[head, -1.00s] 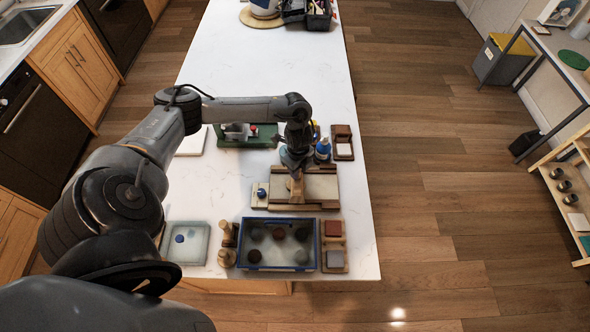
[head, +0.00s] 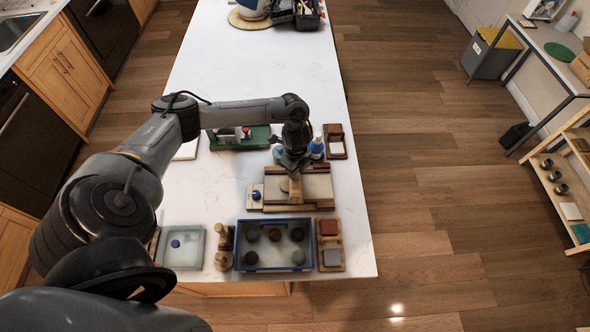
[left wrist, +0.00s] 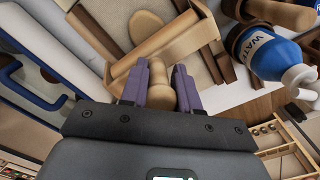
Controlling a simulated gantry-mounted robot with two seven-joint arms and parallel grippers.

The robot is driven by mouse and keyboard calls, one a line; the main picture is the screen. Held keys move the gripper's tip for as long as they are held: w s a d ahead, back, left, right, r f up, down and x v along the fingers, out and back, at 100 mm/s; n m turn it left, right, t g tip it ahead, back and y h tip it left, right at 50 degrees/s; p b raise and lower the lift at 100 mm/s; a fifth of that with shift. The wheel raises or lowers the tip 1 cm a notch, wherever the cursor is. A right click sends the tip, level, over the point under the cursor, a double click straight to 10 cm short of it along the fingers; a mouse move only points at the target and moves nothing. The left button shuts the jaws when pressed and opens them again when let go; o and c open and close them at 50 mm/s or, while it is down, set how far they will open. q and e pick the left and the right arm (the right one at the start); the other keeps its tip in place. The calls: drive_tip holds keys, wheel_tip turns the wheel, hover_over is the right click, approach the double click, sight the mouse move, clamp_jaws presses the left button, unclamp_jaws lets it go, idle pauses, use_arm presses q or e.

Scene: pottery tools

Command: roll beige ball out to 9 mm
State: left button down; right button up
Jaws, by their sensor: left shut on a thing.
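The work board (head: 318,186), pale with wooden rails, lies on the white table. A beige clay piece (head: 285,185) rests on it; in the left wrist view the piece (left wrist: 146,24) looks like a smooth rounded oval. My left gripper (head: 293,172) is over the board, beside the clay. In the left wrist view its purple fingers (left wrist: 173,88) are shut on the knob of a wooden roller (left wrist: 168,52), whose barrel lies close to the clay. I cannot tell whether the roller touches it. My right gripper is not in view.
A blue-rimmed tray (head: 236,250) with several dark balls stands in front of the board. A water bottle (head: 317,148) stands behind it, also in the left wrist view (left wrist: 270,52). The table's rear half is mostly clear.

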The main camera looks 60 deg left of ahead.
use_arm(q)
drive_tip(key=shift+w, duration=0.1)
drive_tip(key=shift+w+d+f, duration=0.15)
drive_tip(key=shift+w, duration=0.15)
drive_tip(key=shift+s, duration=0.1)
drive_tip(key=shift+s+p, duration=0.15)
drive_tip(key=shift+p, duration=0.15)
drive_tip(key=shift+f, duration=0.1)
drive_tip(key=shift+s+a, duration=0.15)
drive_tip(key=shift+a, duration=0.05)
